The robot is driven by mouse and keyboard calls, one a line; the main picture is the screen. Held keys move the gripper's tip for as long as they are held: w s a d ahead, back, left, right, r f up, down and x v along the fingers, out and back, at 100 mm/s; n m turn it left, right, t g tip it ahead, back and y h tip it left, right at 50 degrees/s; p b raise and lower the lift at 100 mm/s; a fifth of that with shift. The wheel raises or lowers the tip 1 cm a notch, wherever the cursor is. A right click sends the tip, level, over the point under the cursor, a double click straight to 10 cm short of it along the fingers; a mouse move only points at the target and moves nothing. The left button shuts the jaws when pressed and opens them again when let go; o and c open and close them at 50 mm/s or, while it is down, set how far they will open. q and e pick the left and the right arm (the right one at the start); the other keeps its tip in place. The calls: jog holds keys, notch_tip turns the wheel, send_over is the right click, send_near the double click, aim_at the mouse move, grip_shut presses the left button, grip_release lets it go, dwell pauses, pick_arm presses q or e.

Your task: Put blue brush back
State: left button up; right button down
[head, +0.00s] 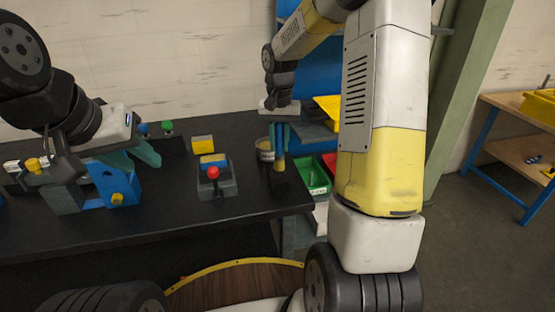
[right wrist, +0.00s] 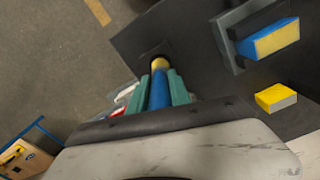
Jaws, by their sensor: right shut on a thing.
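The blue brush (right wrist: 158,92) is upright between the teal fingers of my right gripper (right wrist: 160,90), which is shut on it. Its yellowish lower end (right wrist: 160,63) points down at the table. In the head view my right gripper (head: 279,133) is near the table's right end, with the brush's yellow end (head: 280,163) showing below the fingers. A small can (head: 265,149) stands close beside the brush on the left. I cannot tell whether the brush touches the table. My left gripper (head: 142,156) is at the left, its teal fingers apart, beside a blue block fixture (head: 112,184).
A green bin (head: 314,175) and a yellow bin (head: 329,110) are beyond the table's right end. The dark table (head: 240,205) is clear at the front.

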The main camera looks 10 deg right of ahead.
aim_at(279, 154)
jog(key=shift+f, duration=3.3)
jog(key=c, duration=1.2)
grip_release()
jog(key=shift+f, duration=0.15)
